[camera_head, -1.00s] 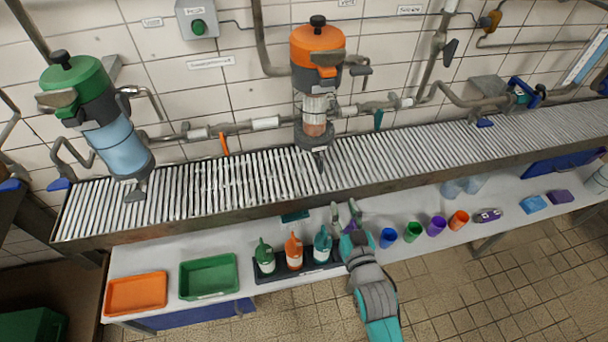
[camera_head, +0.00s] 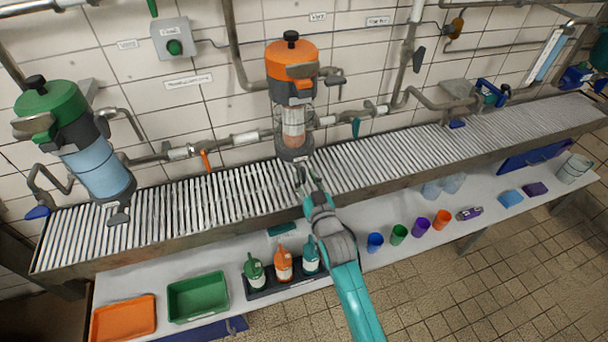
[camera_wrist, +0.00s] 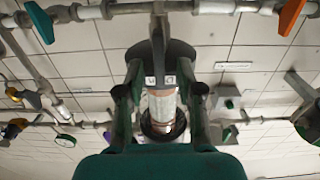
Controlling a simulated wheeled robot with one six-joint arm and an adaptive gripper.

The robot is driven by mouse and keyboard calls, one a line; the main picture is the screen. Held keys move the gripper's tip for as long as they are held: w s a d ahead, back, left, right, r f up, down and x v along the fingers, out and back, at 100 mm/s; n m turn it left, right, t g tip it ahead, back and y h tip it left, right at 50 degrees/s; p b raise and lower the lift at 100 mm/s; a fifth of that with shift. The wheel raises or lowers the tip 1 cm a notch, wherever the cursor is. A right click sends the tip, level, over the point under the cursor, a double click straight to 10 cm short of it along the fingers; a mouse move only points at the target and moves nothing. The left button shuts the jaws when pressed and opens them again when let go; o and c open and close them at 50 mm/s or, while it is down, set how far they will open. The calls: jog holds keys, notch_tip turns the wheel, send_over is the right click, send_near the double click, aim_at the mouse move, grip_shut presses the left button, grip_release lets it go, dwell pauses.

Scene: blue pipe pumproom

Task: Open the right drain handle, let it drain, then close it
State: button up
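The right unit has an orange cap (camera_head: 291,60) over a clear section (camera_head: 293,125) with a pale reddish content. Its grey drain handle (camera_wrist: 158,40) hangs from the dark bottom fitting (camera_head: 293,150). In the head view my gripper largely hides this handle. My gripper (camera_head: 302,178) is just below the fitting, over the slatted grating (camera_head: 370,155). In the wrist view the two fingers of my gripper (camera_wrist: 162,95) stand apart on either side of the clear section, with the handle between or beyond their tips. I cannot tell whether they touch it.
A green-capped unit (camera_head: 52,100) with its own drain handle (camera_head: 118,216) stands at left. Pipes with an orange lever (camera_head: 205,160) and a teal lever (camera_head: 356,127) run behind. Bottles (camera_head: 283,264), trays (camera_head: 198,297) and several cups (camera_head: 421,226) stand on the lower white shelf.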

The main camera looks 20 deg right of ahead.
jog(key=shift+w, duration=0.8)
grip_shut()
